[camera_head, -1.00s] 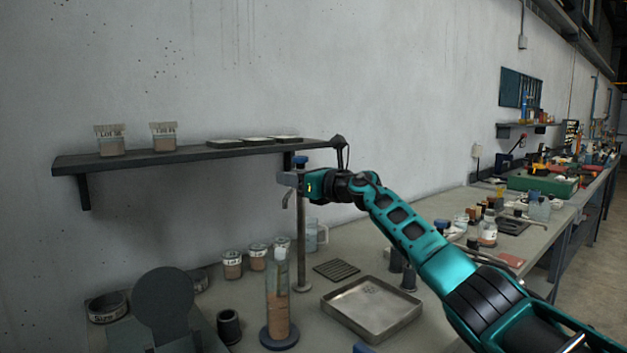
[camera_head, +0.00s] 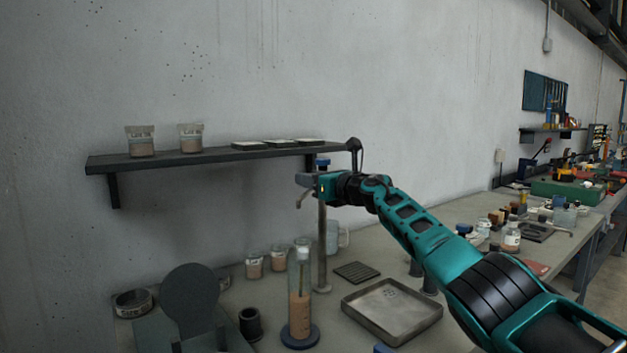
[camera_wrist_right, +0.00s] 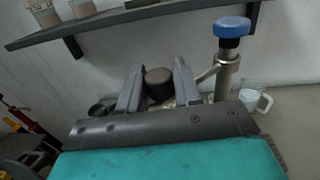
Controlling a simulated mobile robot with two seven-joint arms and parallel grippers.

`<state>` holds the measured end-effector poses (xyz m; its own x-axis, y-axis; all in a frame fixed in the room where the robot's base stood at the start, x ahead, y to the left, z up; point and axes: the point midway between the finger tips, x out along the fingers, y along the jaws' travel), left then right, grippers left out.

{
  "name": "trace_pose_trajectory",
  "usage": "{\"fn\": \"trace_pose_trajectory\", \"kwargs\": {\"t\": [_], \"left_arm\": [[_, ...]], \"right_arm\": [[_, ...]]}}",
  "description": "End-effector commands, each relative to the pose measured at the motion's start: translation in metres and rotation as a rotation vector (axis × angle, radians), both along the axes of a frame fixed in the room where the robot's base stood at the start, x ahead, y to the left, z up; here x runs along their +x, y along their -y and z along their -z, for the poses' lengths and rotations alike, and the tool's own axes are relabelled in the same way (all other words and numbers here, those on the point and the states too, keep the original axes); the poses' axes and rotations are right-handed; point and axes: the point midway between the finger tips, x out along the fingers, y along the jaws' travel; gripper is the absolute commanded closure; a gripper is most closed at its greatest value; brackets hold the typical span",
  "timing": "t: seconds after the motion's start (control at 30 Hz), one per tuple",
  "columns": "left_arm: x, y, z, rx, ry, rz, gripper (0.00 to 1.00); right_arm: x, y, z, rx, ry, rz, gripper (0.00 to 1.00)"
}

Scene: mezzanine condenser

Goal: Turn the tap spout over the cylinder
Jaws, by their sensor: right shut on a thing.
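The tap has an upright metal post (camera_head: 322,245) with a blue cap (camera_head: 321,163); both also show in the wrist view, with the blue cap (camera_wrist_right: 232,30) at the upper right. Its short spout (camera_head: 301,201) bends down at the left of the post. My right gripper (camera_head: 305,182) is shut on the spout near the top of the post. In the wrist view a dark round piece (camera_wrist_right: 158,84) sits between the fingers. The glass cylinder (camera_head: 300,300) stands upright on a blue base, below the spout in the picture; exact depth alignment cannot be told. My left gripper is not in view.
A wall shelf (camera_head: 225,152) with jars and flat dishes is close behind my right gripper. A metal tray (camera_head: 395,312), a dark grate (camera_head: 356,271), small jars (camera_head: 279,257) and a dark cup (camera_head: 250,323) stand around the cylinder.

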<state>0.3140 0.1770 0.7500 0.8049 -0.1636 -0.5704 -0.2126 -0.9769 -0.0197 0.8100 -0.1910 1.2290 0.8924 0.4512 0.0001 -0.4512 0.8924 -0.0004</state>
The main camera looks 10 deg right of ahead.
Motion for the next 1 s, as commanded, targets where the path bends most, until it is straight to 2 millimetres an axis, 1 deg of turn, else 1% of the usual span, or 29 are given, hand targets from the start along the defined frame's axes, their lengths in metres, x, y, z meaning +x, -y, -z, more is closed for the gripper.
{"fn": "trace_pose_trajectory", "kwargs": {"t": [0.1,0.13,0.3,0.33,0.57,0.73,1.0], "left_arm": [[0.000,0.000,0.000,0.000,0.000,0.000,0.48],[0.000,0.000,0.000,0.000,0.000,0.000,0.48],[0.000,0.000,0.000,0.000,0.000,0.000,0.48],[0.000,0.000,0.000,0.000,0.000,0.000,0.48],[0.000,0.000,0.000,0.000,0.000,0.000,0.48],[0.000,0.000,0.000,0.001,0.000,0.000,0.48],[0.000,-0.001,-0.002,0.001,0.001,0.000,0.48]], "right_arm": [[0.000,-0.001,0.001,0.000,-0.001,-0.002,1.00],[0.000,-0.001,0.001,0.000,-0.001,-0.002,0.65],[0.000,-0.001,0.001,0.000,-0.001,-0.002,0.48],[0.000,-0.001,0.001,0.000,-0.001,-0.002,0.47],[0.000,0.000,0.000,0.000,0.000,0.000,0.47],[-0.002,0.005,-0.001,-0.001,0.002,0.005,0.47],[-0.016,0.013,-0.002,-0.004,0.005,0.006,0.47]]}}
